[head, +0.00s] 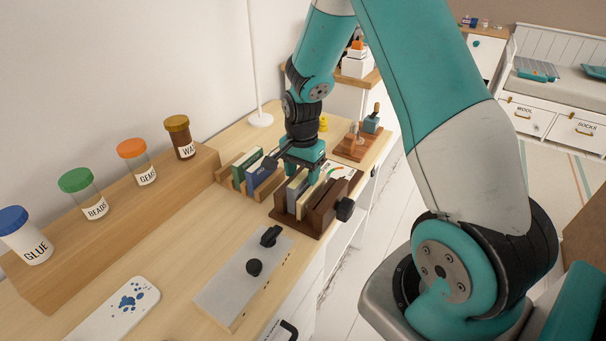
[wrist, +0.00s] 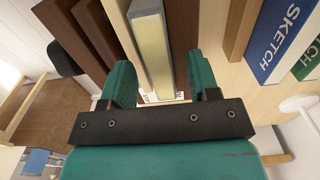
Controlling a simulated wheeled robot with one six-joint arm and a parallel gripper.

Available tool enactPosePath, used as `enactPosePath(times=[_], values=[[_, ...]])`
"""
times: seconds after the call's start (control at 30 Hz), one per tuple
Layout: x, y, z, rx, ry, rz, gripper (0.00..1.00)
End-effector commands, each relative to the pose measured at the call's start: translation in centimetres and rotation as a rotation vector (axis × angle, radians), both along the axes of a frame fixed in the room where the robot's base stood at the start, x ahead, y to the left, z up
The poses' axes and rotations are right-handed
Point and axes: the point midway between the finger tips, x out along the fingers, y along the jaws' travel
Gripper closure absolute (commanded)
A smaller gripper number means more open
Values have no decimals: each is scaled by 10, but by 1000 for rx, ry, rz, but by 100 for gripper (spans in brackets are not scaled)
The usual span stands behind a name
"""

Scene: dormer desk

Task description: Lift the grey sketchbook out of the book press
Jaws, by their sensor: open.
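The book press (head: 324,208) is dark brown wood with a black knob, standing near the desk's front edge. The grey sketchbook (head: 297,189) stands upright in it, its top partly hidden by my gripper (head: 301,172). In the wrist view the sketchbook (wrist: 151,50) shows a grey cover and pale page edges. There my gripper (wrist: 159,78) is open, with one finger on each side of the sketchbook's near end. Gaps show between the fingers and the book. A thinner cream book or board (wrist: 116,28) is beside it in the press, close to the left finger.
A wooden rack (head: 224,172) with blue and green sketchbooks stands just behind the press. A grey metal block with black knobs (head: 243,277) lies in front. Labelled jars stand on a wooden shelf (head: 114,223) at left. A wooden stand (head: 357,145) is beyond.

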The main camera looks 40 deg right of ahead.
Motion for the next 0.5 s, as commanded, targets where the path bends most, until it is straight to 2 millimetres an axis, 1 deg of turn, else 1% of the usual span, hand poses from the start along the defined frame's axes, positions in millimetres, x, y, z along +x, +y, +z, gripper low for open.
enactPosePath(times=[0.13,0.4,0.43,0.47,0.5], values=[[0,0,-8,0,0,0,45],[0,0,-9,-1,-1,0,45],[0,0,-9,-1,-1,0,49],[0,0,-9,-1,-1,0,56],[0,0,-9,-1,-1,0,65]])
